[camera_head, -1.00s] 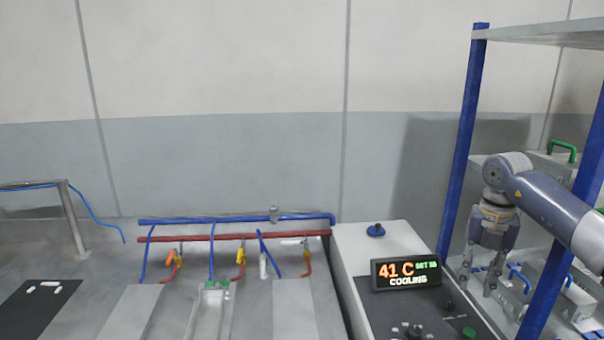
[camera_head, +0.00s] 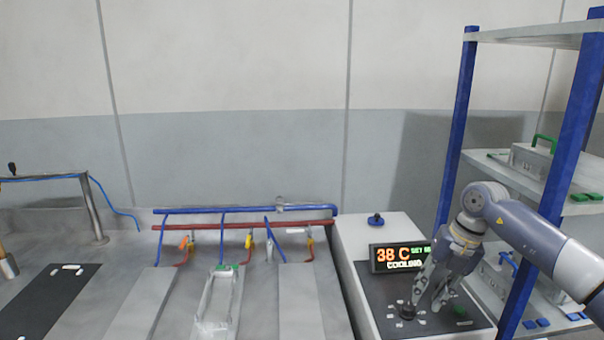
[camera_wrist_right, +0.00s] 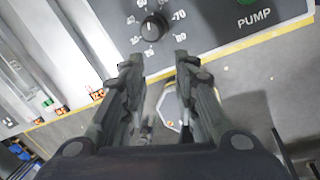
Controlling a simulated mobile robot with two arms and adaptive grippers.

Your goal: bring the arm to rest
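My right gripper (camera_head: 428,296) is above the dark control panel (camera_head: 450,322) of the white unit, in front of the display (camera_head: 400,257), which reads 38 C and COOLING. In the right wrist view the two fingers (camera_wrist_right: 158,75) stand apart with nothing between them. A black dial knob (camera_wrist_right: 153,27) with numbers around it lies just beyond the fingertips, apart from them in that view. The knob also shows in the head view (camera_head: 407,312), just left of the fingers. My left gripper is not in view.
A blue-posted shelf rack (camera_head: 457,150) stands at the right, close to my right arm, with metal cases (camera_head: 530,162) on it. Blue and red pipes (camera_head: 245,228) with valves run along the bench. A black mat (camera_head: 45,300) lies at the left.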

